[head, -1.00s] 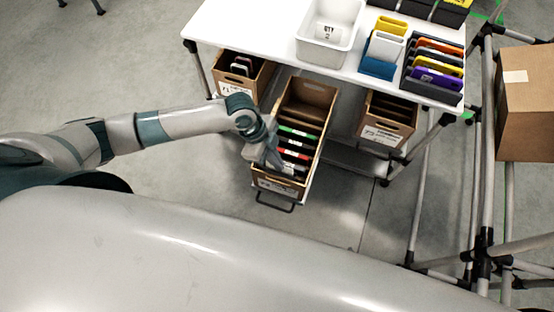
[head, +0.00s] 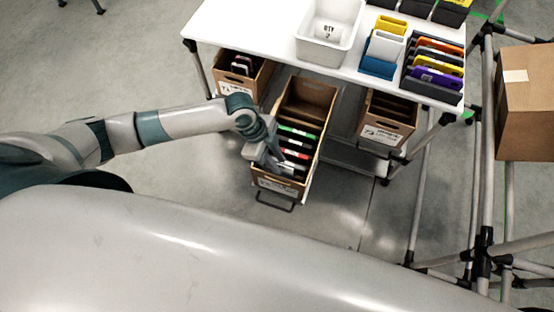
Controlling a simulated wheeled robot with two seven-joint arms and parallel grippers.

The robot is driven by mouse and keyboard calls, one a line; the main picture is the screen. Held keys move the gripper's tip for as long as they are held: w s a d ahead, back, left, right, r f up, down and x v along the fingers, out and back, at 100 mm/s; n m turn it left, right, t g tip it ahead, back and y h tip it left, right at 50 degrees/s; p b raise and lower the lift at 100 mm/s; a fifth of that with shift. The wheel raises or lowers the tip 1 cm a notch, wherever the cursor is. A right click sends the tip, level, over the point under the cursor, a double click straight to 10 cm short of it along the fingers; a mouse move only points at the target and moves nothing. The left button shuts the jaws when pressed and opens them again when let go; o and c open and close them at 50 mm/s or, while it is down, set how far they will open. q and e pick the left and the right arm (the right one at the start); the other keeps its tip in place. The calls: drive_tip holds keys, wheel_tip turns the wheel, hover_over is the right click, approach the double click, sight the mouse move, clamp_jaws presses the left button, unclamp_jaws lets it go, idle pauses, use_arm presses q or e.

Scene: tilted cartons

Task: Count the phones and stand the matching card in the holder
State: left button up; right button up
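A brown carton (head: 259,172) stands tilted on a pulled-out shelf below the table. Several dark phones (head: 296,143) with green, red and white edges stand in a row in its front part; its back part is bare. My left gripper (head: 283,168) is at the carton's left wall, over the phones near the front; its fingertips are too small to tell open from shut. A white tub (head: 321,51) on the table shows a label reading "QTY 2". Yellow, white and blue pieces (head: 385,47) stand right of it. My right gripper is out of view.
Cartons stand under the table at left (head: 260,85) and right (head: 381,134). A dark rack (head: 432,90) with orange, yellow and purple items sits at the table's right edge. A pipe frame (head: 485,150) and a large box (head: 525,120) stand at right.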

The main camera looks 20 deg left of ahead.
use_arm(q)
drive_tip(key=v, duration=1.7)
drive_tip(key=shift+r+b, duration=0.2)
drive_tip(key=shift+b, duration=0.15)
